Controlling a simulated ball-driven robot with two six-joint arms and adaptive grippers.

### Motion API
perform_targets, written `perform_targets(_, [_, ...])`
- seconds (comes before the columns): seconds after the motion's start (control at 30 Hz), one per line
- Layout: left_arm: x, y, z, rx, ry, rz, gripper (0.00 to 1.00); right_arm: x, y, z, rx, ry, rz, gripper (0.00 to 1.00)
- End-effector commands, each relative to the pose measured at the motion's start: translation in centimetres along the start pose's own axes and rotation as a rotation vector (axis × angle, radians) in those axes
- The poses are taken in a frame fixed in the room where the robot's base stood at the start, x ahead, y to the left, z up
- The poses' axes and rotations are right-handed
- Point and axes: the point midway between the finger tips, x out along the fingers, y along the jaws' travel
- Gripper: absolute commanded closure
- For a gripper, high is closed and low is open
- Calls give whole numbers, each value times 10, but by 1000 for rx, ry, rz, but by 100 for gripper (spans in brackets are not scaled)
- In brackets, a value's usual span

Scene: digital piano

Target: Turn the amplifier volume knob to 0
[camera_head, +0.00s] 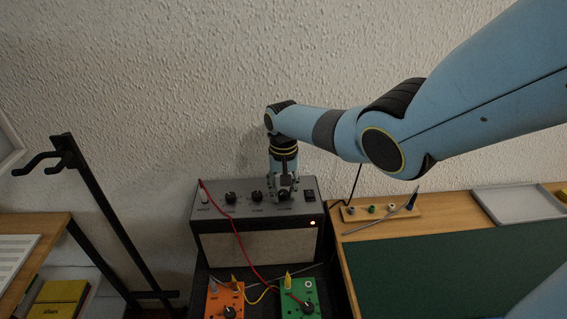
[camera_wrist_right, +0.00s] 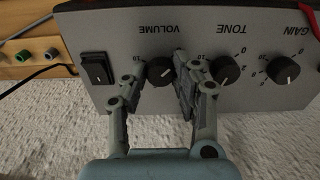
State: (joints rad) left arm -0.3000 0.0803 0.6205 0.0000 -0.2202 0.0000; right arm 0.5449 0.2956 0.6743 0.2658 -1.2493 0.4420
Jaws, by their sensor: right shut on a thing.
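My right gripper (camera_head: 284,193) reaches down onto the top panel at the volume knob. In the right wrist view its two fingers (camera_wrist_right: 158,66) stand on either side of the knob, shut on it. The pointer mark is too small to read surely. My left gripper is not in view.
The tone knob (camera_wrist_right: 225,69) sits close beside one finger, with the gain knob (camera_wrist_right: 283,69) beyond. A black rocker switch (camera_wrist_right: 97,69) is on the other side.

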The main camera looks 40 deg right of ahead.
Motion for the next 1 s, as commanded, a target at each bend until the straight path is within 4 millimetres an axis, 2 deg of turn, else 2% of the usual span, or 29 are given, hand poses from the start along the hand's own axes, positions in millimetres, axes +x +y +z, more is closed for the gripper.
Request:
perform_targets(0.2, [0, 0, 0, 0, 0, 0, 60, -1, -1, -1, -1, 3, -2, 100])
perform_targets(0.23, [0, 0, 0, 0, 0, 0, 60, -1, -1, -1, -1, 3, -2, 68])
perform_targets(0.4, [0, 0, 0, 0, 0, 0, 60, -1, -1, -1, 0, 2, -1, 48])
perform_targets(0.77, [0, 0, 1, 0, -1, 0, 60, -6, 0, -1, 1, 1, -1, 48])
perform_targets(0.87, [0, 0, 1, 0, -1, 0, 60, -16, 0, -1, 0, 3, -1, 48])
perform_targets(1.0, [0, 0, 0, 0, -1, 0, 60, -41, 0, -2, -1, 6, -1, 48])
